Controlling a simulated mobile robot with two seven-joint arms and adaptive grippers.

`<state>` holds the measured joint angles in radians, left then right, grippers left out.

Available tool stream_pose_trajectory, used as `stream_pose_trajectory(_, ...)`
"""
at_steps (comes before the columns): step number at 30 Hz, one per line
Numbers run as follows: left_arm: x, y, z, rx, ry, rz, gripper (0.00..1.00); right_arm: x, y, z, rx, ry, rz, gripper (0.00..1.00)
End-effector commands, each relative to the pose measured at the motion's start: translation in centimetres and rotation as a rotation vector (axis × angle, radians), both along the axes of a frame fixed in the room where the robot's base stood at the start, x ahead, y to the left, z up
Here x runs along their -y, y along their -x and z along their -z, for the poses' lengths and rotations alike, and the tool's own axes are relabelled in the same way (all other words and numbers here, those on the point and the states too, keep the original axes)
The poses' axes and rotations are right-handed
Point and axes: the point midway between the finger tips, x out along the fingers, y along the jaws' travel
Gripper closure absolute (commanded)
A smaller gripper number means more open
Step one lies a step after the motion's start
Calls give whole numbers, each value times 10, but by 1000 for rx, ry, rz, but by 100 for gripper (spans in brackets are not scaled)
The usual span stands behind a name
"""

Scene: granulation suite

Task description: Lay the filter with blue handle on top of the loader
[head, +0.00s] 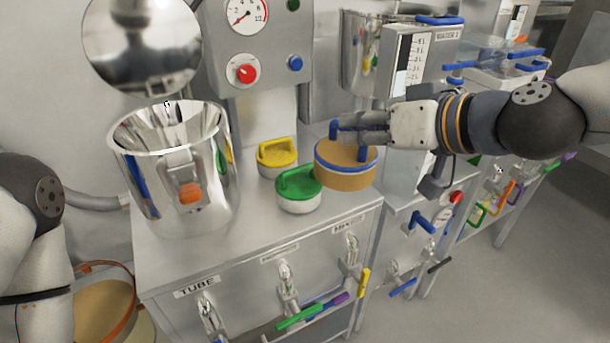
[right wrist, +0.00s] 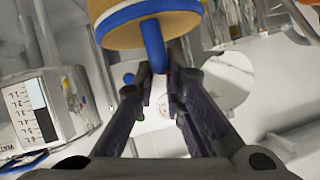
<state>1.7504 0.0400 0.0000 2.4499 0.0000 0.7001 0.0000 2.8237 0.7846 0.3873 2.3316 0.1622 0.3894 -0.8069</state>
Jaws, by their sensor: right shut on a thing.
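The filter with blue handle (head: 345,172) is a round tan piece with a blue rim. My right gripper (head: 342,134) is shut on its upright blue handle. The filter is at the right edge of the steel cabinet top, and I cannot tell how far above it. In the right wrist view the filter (right wrist: 145,22) fills the top, with its handle between the fingers (right wrist: 158,85). A shiny open steel funnel vessel (head: 175,175) with an orange-tipped clamp stands on the cabinet at left. No label marks the loader. My left gripper is out of view; only its arm shows.
A yellow-topped filter (head: 277,153) and a green-topped filter (head: 298,190) stand on the cabinet (head: 180,262) beside the held one. A control column (head: 255,50) with gauge and buttons stands behind. Another steel vessel (head: 360,50) is at back right. The cabinet top's front is clear.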

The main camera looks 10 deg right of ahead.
Motion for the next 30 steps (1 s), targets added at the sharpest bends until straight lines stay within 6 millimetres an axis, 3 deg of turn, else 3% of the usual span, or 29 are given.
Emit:
stream_pose_trajectory(2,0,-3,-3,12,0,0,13,13,6,1,4,2,58,100)
stream_pose_trajectory(5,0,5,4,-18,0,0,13,22,-5,17,-10,6,90,100)
stream_pose_trajectory(9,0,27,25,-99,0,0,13,30,-48,47,-25,7,94,100)
stream_pose_trajectory(13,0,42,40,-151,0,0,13,35,-88,66,-23,6,93,100)
stream_pose_trajectory(18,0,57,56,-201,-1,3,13,39,-114,97,-18,6,90,100)
stream_pose_trajectory(24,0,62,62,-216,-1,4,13,40,-127,106,-7,6,88,100)
stream_pose_trajectory(30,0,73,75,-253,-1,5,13,41,-131,142,-10,5,87,100)
